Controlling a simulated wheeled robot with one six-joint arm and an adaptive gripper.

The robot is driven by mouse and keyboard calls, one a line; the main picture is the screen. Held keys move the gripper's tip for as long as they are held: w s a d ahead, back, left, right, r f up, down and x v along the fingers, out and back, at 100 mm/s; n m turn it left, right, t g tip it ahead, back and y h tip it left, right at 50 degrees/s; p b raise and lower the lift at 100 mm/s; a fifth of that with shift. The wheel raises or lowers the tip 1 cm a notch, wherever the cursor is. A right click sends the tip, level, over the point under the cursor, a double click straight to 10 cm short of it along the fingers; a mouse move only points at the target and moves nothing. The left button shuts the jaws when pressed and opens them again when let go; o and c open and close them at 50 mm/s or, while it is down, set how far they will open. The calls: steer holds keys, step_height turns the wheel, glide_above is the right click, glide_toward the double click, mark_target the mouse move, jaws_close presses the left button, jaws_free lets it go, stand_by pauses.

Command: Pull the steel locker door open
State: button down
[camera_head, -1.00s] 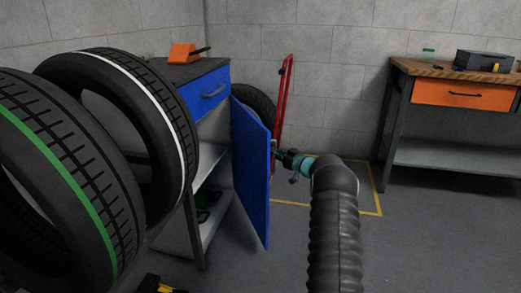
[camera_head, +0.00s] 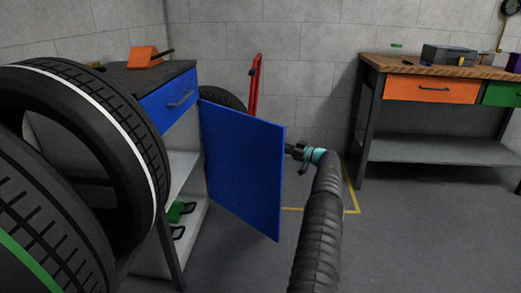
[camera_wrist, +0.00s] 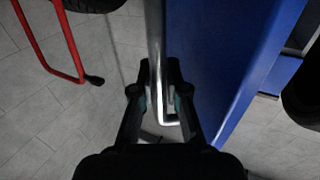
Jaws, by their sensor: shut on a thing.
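The blue locker door (camera_head: 243,172) stands swung open from the cabinet below the blue drawer (camera_head: 168,103). Its inner face shows in the head view, and its outer side shows in the wrist view (camera_wrist: 222,60). My gripper (camera_head: 292,150) is at the door's outer side, near its free edge. In the wrist view my gripper (camera_wrist: 160,80) is shut on the silver bar handle (camera_wrist: 155,40), with one finger on each side of it. The door hides the handle in the head view. The cabinet's shelves (camera_head: 181,170) show beside the door.
Large tyres (camera_head: 95,140) stand close at the left, in front of the cabinet. A red hand truck (camera_head: 254,88) leans by the back wall behind the door. A workbench (camera_head: 430,150) with an orange drawer stands at the right. Grey floor (camera_head: 400,240) is clear at the right front.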

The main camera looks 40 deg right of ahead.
steer(key=shift+s+d+f, duration=0.15)
steer(key=shift+s+d, duration=0.05)
steer(key=shift+d, duration=0.75)
steer(key=c, duration=1.5)
jaws_free()
steer(key=o, duration=0.3)
steer(key=shift+s+d, duration=0.25)
steer(key=shift+d, duration=0.05)
steer(key=v, duration=1.1)
steer(key=shift+a, duration=0.35)
